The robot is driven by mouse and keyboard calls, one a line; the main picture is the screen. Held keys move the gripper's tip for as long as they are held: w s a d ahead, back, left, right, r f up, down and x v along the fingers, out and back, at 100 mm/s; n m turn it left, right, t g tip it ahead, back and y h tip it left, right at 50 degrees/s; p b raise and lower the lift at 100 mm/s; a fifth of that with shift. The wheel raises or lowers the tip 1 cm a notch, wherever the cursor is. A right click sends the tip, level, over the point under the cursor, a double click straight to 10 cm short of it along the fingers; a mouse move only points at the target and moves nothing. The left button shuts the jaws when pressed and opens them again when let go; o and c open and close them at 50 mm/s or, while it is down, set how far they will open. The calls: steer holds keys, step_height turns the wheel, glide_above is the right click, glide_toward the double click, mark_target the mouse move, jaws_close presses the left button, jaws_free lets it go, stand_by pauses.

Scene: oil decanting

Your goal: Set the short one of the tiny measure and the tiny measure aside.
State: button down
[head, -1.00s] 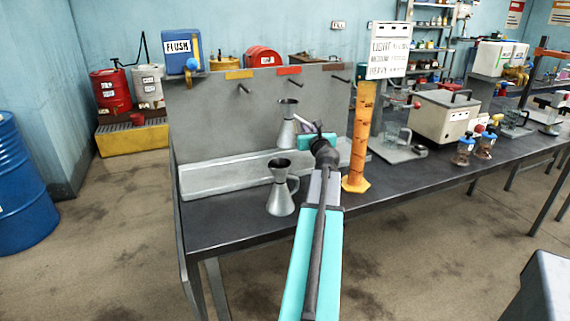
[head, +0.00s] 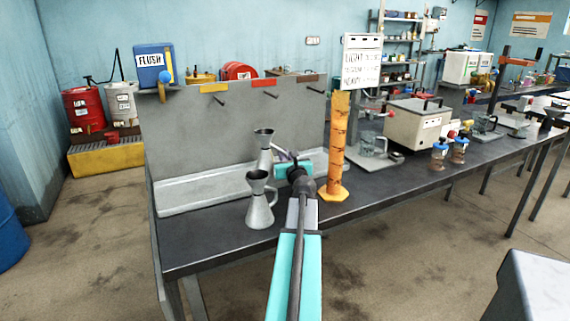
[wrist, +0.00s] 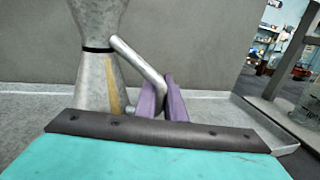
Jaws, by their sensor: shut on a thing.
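Two grey metal measures with waisted shapes and side handles show in the head view. One measure (head: 260,207) stands upright on the dark bench, in front of the tray. The other measure (head: 264,150) is farther back, upright at the pale tray (head: 190,199). My gripper (head: 288,157) is shut on its handle from the right. In the wrist view, the purple fingers (wrist: 163,100) pinch the slanted handle of the held measure (wrist: 98,80). Its base is low at the tray; I cannot tell whether it touches. The front measure partly hides its lower part in the head view.
An orange cylinder (head: 338,150) stands close to the right of my gripper. A grey board (head: 230,120) with pegs rises behind the tray. The tray's left part and the bench's front left (head: 195,245) are clear. A beige machine (head: 418,125) stands farther right.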

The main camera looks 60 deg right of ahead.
steer(key=shift+f+b, duration=0.4)
steer(key=shift+f, duration=1.2)
steer(key=shift+f, duration=0.2)
steer(key=c, duration=1.8)
jaws_free()
steer(key=shift+r, duration=0.1)
steer(key=shift+c, duration=0.2)
steer(key=shift+r, duration=0.15)
steer(key=shift+v, duration=4.55)
steer(key=shift+s+a+f+b, duration=0.2)
steer(key=shift+s+a+b, duration=0.2)
steer(key=shift+b, duration=0.65)
steer(key=shift+b+v, duration=0.75)
steer(key=shift+v, duration=0.1)
steer(key=shift+r, duration=0.1)
steer(key=shift+r, duration=0.1)
